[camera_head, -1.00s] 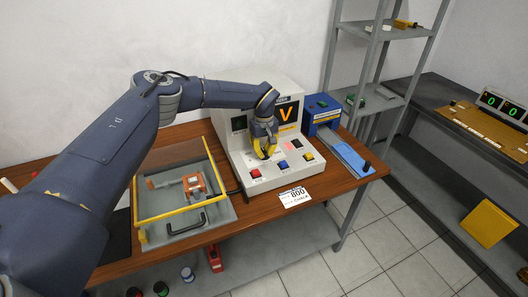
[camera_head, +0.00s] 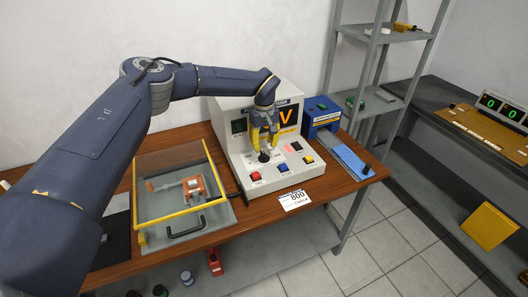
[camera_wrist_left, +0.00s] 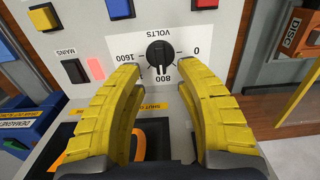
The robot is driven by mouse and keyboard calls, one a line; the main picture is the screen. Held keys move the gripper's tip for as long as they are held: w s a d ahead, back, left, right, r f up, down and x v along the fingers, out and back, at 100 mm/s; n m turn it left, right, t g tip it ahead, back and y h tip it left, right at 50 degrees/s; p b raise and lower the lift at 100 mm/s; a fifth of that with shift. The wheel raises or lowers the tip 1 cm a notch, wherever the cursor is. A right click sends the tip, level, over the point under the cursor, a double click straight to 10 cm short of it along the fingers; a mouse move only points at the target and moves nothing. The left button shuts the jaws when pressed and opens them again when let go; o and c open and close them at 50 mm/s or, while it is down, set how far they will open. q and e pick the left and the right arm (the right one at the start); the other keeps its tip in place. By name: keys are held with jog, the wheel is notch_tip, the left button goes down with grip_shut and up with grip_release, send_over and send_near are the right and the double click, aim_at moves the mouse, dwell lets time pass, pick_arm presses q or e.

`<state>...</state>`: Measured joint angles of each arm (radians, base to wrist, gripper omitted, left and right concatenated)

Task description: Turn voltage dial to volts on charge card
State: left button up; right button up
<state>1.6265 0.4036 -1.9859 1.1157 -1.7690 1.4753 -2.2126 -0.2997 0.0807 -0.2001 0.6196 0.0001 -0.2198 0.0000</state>
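The black voltage dial (camera_head: 264,156) is on the sloped panel of the white charger box (camera_head: 235,163). In the left wrist view the round dial (camera_wrist_left: 160,53) sits under the word VOLTS, among the marks 0, 800 and 1600, which appear upside down. A pale mark on its edge is at the 800 side. The charge card (camera_head: 294,200) on the table's front edge reads 800. My left gripper (camera_head: 263,144) is just above the dial; its yellow fingers (camera_wrist_left: 158,72) are apart on either side of it, with gaps, holding nothing. My right gripper is out of view.
The panel also has a red button (camera_head: 255,176), a blue button (camera_head: 283,168), a yellow button (camera_head: 308,159) and a dark MAINS switch (camera_wrist_left: 74,70) beside a lit pink lamp. A yellow-framed clear cover (camera_head: 182,212) stands left. A blue device (camera_head: 322,115) stands right.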

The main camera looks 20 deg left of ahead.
aim_at(264, 154)
pick_arm(q)
notch_tip(264, 154, up, 6)
jog(key=shift+r, duration=0.25)
dwell(0.4)
